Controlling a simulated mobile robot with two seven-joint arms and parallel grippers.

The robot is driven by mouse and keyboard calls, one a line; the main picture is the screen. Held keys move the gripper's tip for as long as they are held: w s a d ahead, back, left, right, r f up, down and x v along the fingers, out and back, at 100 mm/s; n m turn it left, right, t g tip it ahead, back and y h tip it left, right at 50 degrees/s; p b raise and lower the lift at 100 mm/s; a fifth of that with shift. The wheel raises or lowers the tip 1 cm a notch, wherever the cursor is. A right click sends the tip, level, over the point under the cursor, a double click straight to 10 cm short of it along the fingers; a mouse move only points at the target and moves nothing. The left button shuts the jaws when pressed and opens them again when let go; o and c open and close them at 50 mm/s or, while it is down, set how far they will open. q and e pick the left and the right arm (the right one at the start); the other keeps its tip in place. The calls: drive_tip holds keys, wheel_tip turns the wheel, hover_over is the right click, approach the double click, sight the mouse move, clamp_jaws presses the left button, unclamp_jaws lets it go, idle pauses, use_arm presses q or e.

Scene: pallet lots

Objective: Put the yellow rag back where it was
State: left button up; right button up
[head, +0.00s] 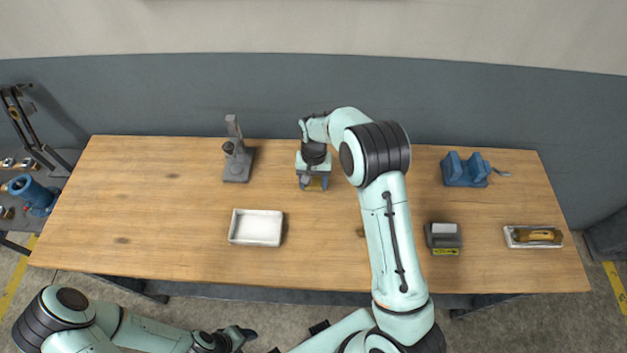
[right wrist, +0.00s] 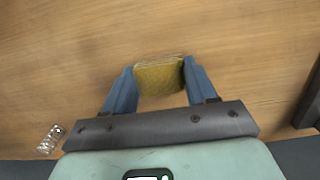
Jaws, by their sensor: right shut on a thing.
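The yellow rag (right wrist: 160,77) is a small, folded, mustard-coloured cloth. In the right wrist view it sits between the two blue fingers of my right gripper (right wrist: 160,85), which is shut on it. The wood lies behind the rag; I cannot tell whether the rag touches it. In the head view my right gripper (head: 314,184) is over the back middle of the wooden table (head: 150,210), with only a little yellow showing between its fingers. My left gripper (head: 238,336) is low in the head view, off the table's front edge; its fingers are too unclear to read.
A white tray (head: 256,228) stands front-left of my right gripper, and a grey stand (head: 237,165) to its left. Right of my arm are a blue block (head: 465,169), a grey box (head: 443,238) and a tray (head: 512,238) holding a yellow-brown item. The table's left part is clear.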

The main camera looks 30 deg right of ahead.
sight(314, 179)
drive_tip(key=shift+s+a+f, duration=0.1)
drive_tip(key=shift+s+f, duration=0.25)
drive_tip(key=shift+f, duration=0.25)
drive_tip(key=o, duration=1.4)
use_arm(q)
drive_tip(key=shift+s+a+f, duration=0.15)
drive_tip(key=shift+s+f, duration=0.1)
drive_tip(key=shift+s, duration=0.05)
use_arm(e)
drive_tip(key=shift+f, duration=0.15)
drive_tip(key=shift+d+r, duration=0.2)
drive_tip(key=shift+r, duration=0.3)
use_arm(q)
drive_tip(key=shift+w+r+p, duration=0.6)
drive_tip(key=shift+w+r, duration=0.4)
use_arm(e)
drive_tip(key=r, duration=0.4)
drive_tip(key=w+r, duration=0.1)
drive_tip(key=r, duration=0.3)
drive_tip(key=w+r, duration=0.1)
drive_tip(key=r, duration=0.3)
drive_tip(key=shift+d+r, duration=0.3)
